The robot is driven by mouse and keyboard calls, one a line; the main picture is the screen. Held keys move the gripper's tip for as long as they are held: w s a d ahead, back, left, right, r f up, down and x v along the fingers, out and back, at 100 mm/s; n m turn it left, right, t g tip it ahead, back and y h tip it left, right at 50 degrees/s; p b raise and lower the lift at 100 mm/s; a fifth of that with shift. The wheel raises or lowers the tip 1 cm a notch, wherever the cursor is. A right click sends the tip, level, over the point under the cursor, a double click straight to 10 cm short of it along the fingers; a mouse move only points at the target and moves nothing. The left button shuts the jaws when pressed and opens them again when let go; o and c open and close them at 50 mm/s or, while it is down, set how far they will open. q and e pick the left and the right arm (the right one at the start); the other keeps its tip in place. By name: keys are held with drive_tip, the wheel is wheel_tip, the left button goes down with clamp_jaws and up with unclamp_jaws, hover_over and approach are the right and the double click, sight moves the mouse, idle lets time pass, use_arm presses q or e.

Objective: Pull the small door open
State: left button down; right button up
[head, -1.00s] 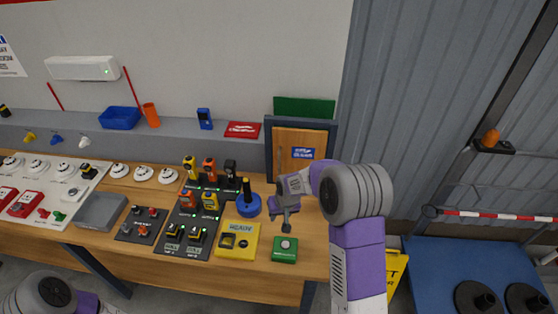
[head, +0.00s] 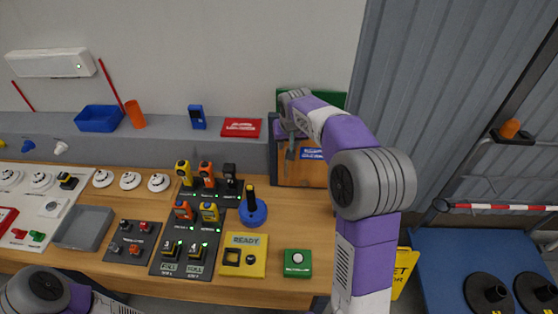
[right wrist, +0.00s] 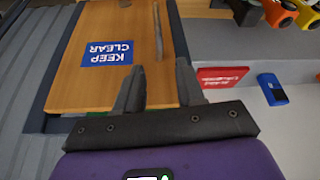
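The small door (head: 317,174) is a wooden panel with a blue KEEP CLEAR sign, set in a grey frame at the back of the bench. It looks shut. I cannot tell the remaining distance. Only part of my left arm shows; its gripper is out of view.
A red box (head: 241,127) and a blue device (head: 197,117) sit on the ledge left of the door. A blue round base with a black stick (head: 253,212), a yellow READY box (head: 243,255) and a green button box (head: 297,263) stand on the bench.

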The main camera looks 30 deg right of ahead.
wheel_tip(320, 180, down, 6)
drive_tip(key=b, duration=0.5)
hover_over(286, 175)
drive_tip(key=f, duration=0.6)
drive_tip(key=shift+w+d+f+b, duration=0.1)
drive_tip(key=shift+w+f+b, duration=0.2)
drive_tip(key=shift+f, duration=0.1)
clamp_jaws()
